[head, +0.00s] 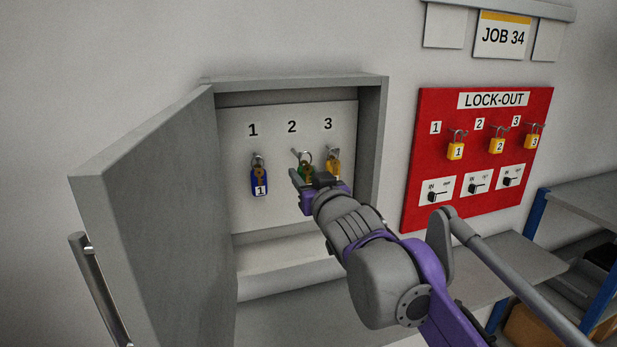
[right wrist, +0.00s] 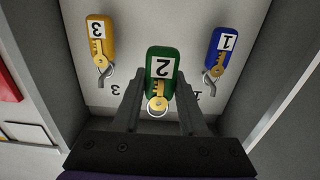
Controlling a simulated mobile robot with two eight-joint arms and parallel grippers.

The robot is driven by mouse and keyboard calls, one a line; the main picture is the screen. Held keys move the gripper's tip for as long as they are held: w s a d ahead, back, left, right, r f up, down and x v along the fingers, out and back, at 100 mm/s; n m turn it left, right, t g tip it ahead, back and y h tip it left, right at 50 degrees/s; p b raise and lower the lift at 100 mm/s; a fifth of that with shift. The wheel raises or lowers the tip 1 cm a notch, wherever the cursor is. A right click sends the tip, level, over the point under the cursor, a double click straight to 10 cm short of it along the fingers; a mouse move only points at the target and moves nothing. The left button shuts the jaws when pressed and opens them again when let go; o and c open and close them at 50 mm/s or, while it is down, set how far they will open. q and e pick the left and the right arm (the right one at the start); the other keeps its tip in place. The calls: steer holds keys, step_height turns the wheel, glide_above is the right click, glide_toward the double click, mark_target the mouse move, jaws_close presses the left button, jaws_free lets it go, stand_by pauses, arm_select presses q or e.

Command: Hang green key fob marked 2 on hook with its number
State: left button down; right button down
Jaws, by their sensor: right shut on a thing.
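The green key fob marked 2 (right wrist: 164,61) is between the fingers of my right gripper (head: 302,178), which is shut on it. The fob's green edge and ring also show in the head view (head: 305,160), close to the hook under number 2 (head: 295,151). I cannot tell whether the ring is around that hook or just beside it. In the wrist view, upside down, the fob's ring and brass key show between the fingers, and hook 2 is not clearly visible. My left gripper is not in view.
The blue fob 1 (head: 259,181) hangs on the left hook and the yellow fob 3 (head: 333,166) on the right one, close to my gripper. The open cabinet door (head: 150,210) stands left. A red lock-out board (head: 470,190) with padlocks is at right.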

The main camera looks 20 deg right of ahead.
steer(key=shift+w+a+f, duration=0.1)
steer(key=shift+w, duration=1.05)
steer(key=shift+w+f, duration=0.1)
steer(key=shift+w, duration=1.05)
steer(key=shift+w+f, duration=0.6)
steer(key=shift+w, duration=0.05)
steer(key=shift+c, duration=1.8)
jaws_free()
